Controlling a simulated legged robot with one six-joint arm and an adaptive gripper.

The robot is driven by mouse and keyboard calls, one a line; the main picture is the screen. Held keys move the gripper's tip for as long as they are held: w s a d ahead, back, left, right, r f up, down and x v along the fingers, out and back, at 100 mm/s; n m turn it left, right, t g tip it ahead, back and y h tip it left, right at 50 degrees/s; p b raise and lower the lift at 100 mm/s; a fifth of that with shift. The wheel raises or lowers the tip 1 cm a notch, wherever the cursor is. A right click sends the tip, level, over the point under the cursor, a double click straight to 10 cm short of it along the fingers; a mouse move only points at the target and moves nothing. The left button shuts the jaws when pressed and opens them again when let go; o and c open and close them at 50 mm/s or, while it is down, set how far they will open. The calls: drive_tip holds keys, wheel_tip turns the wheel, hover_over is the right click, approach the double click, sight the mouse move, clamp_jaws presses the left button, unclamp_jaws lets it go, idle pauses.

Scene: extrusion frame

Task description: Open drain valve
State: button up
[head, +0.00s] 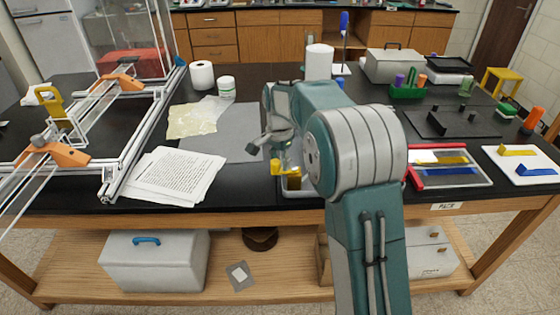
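My gripper (266,148) hangs over the middle of the black bench, left of my large teal and grey arm. It is small here, and whether its fingers are apart is not clear. My arm hides part of this tray. I cannot tell whether the yellow part touches my gripper. No part is clearly recognisable as a drain valve.
An aluminium extrusion frame (150,125) with orange brackets (70,152) fills the left. Papers (165,176) lie left of my gripper, with a grey mat (235,132) behind. A red-edged tray (448,172) and a white board (521,165) with yellow and blue pieces are at right.

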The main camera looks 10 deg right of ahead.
drive_tip(key=shift+a, duration=0.35)
clamp_jaws()
drive_tip(key=shift+a, duration=0.35)
drive_tip(key=shift+d, duration=0.1)
